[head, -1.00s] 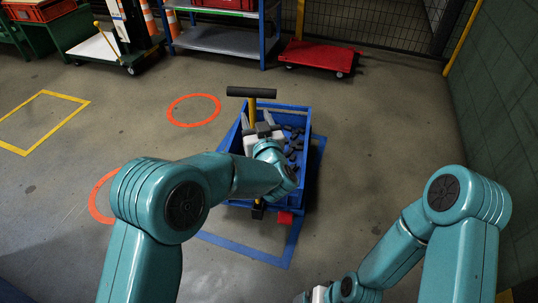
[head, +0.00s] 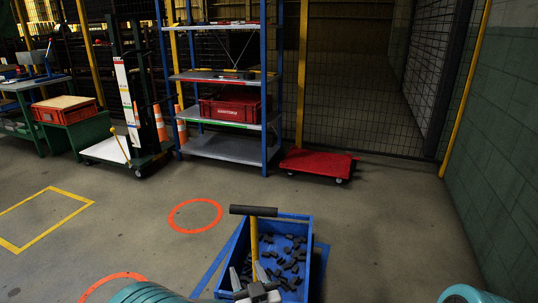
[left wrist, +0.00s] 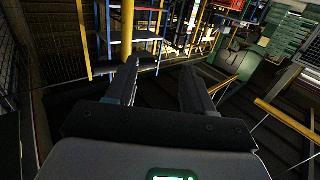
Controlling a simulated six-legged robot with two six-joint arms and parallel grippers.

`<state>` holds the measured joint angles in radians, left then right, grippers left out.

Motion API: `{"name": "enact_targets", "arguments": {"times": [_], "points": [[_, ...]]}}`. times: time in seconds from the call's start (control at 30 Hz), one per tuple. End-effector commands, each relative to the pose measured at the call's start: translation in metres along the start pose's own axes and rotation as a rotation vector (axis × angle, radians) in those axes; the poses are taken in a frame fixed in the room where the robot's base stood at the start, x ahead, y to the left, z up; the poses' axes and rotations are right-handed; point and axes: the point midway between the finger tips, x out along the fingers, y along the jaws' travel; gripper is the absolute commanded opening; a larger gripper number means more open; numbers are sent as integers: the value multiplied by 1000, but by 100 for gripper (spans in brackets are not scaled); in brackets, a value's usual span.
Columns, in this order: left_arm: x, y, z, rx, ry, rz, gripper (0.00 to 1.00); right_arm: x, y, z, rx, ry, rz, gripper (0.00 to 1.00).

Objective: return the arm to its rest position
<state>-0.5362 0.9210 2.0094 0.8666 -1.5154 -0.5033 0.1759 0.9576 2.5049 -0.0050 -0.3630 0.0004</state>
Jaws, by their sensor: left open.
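My left gripper (head: 246,268) is open at the bottom of the head view, in front of the near part of a blue bin (head: 310,240). Its two grey fingers stand apart beside a yellow post with a black crossbar handle (head: 253,211). In the left wrist view the same gripper (left wrist: 160,76) has its fingers spread with nothing between them. My left arm (head: 148,293) shows only as a teal curve at the bottom edge. My right arm (head: 472,294) shows only a small teal piece at the bottom right; its gripper is out of view.
Dark stamped parts (head: 288,258) lie loose in the bin. A red flat trolley (head: 318,163) stands by the mesh fence, right of a shelf rack (head: 220,147). Orange floor ring (head: 195,230) and yellow floor outline (head: 45,240) lie left. Open floor surrounds the bin.

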Motion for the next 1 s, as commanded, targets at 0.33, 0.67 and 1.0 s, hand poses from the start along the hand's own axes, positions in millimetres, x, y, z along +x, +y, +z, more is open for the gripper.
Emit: {"name": "enact_targets", "arguments": {"times": [0.33, 0.67, 1.0], "points": [[1, -173, 208, 42, -615, 19, 52, 0, 0, 0, 0, 0, 0, 89], [-169, -159, 291, -106, -1301, 356, 52, 0, 0, 0, 0, 0, 0, 89], [-233, -156, 231, -148, -1565, 408, 52, -58, -21, 1, 0, 1, 0, 89]]}}
